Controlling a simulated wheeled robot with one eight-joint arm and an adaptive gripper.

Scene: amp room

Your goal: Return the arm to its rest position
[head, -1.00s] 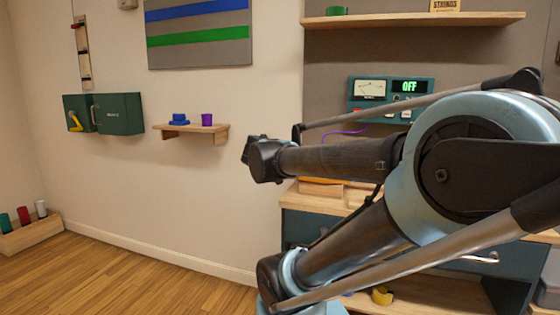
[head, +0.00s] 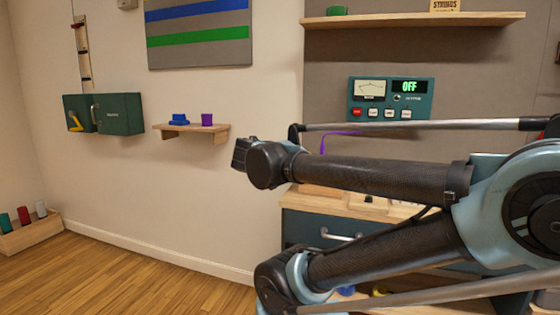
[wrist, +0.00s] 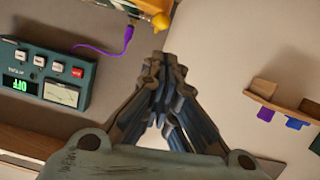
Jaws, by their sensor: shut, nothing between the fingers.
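My arm (head: 380,175) is folded across the right half of the head view, in front of the workbench. Its dark upper link runs nearly level, with the wrist end pointing left. My gripper (wrist: 165,65) shows in the wrist view with its fingers together and nothing between them. In the head view the gripper itself cannot be made out clearly. The arm hides part of the bench and its drawers.
A teal panel reading OFF (head: 391,98) is on the wall behind the arm. A small wall shelf (head: 192,131) holds a blue item and a purple cup (head: 207,120). A green box (head: 118,113) hangs farther left.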

